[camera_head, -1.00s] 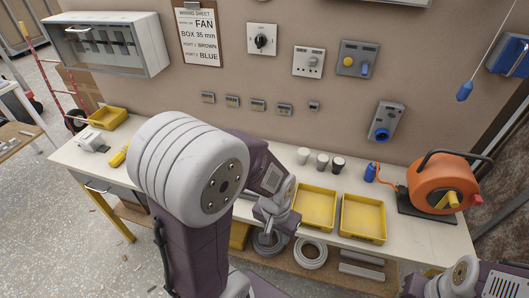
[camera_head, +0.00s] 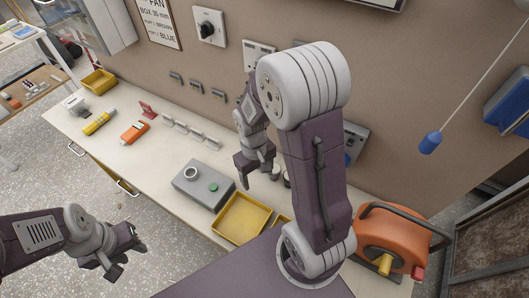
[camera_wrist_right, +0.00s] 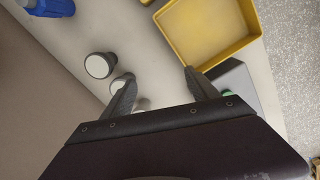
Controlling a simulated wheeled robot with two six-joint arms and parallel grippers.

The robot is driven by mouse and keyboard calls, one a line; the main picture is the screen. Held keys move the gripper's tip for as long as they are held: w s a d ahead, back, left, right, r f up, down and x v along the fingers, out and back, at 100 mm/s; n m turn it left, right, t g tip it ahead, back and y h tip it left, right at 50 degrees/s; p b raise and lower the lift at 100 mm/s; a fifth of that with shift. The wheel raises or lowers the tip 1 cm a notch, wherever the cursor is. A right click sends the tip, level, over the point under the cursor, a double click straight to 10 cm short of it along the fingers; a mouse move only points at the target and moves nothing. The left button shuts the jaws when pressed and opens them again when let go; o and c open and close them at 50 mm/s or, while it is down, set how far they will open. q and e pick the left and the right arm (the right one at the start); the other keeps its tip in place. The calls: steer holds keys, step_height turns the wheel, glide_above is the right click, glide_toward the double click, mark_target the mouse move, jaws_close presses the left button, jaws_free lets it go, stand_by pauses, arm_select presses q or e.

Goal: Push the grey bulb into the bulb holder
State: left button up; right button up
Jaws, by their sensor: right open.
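The bulbs stand in a row on the bench by the wall. In the right wrist view the grey bulb (camera_wrist_right: 121,82) is the middle one, close to the left fingertip. The dark bulb (camera_wrist_right: 97,66) is beyond it, and a third bulb (camera_wrist_right: 142,103) is partly hidden behind the finger. My right gripper (camera_head: 256,177) is open, empty and pointing down; its fingers also show in the right wrist view (camera_wrist_right: 161,76). A grey box with a pale ring socket (camera_head: 190,173) and green button, apparently the bulb holder (camera_head: 193,194), stands left of it. My left gripper (camera_head: 138,246) hangs before the bench.
A yellow tray (camera_head: 241,219) lies beside the box. An orange cable reel (camera_head: 390,238) stands at right and a blue bottle (camera_wrist_right: 45,8) is near the bulbs. Orange meter (camera_head: 134,131) and yellow tool (camera_head: 98,122) lie left. The bench between is mostly clear.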

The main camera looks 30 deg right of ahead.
steer(key=n+g+p, duration=0.2)
steer(key=p, duration=0.5)
glide_toward(275, 167)
steer(key=a, duration=0.2)
steer(key=shift+g+h, duration=0.3)
steer(key=x, duration=0.2)
steer(key=d+p+x, duration=0.1)
steer(key=x, duration=0.1)
steer(key=shift+f, duration=0.65)
steer(key=shift+s+f+p, duration=0.1)
steer(key=shift+f+p, duration=0.15)
steer(key=shift+p, duration=0.35)
steer(key=p+x, duration=0.1)
steer(key=x, duration=0.3)
steer(key=shift+d, duration=0.1)
steer(key=shift+d+f, duration=0.1)
steer(key=shift+f, duration=0.25)
steer(key=c, duration=1)
arm_select(q)
step_height(275, 167, up, 14)
steer(key=shift+a+r, duration=0.15)
steer(key=shift+a, duration=0.15)
arm_select(e)
steer(key=c, duration=0.4)
